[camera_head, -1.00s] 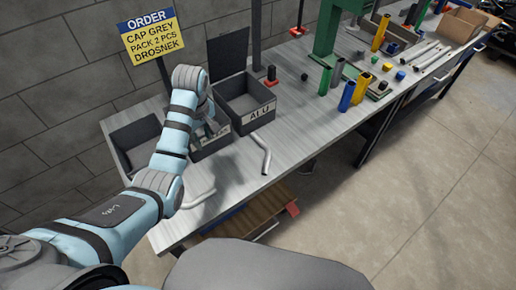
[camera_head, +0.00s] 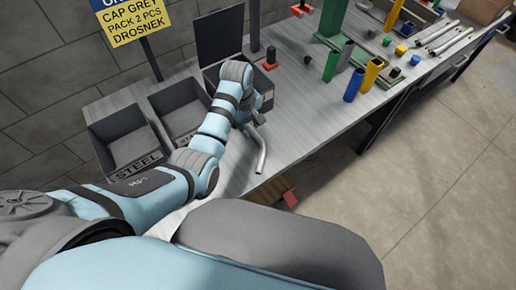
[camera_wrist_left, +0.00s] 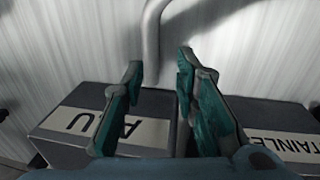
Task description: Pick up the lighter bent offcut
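A bent grey metal offcut (camera_head: 262,152) lies on the bench in front of the ALU bin in the head view. In the left wrist view the bent tube (camera_wrist_left: 151,32) runs down from the top edge, its near end close to the gap between my fingertips. My left gripper (camera_wrist_left: 160,68) is open and empty above the bench, with the bins below it in that view. In the head view my own left arm mostly hides the gripper. The other bent offcut is not visible now; its place is behind my arm. My right gripper is not in view.
A STEEL bin (camera_head: 137,168), a middle bin (camera_head: 176,97) and an ALU bin, shown in the wrist view (camera_wrist_left: 95,130), stand along the bench. Coloured tubes (camera_head: 354,85) stand to the right. An order sign (camera_head: 135,20) rises behind. The bench right of the offcut is clear.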

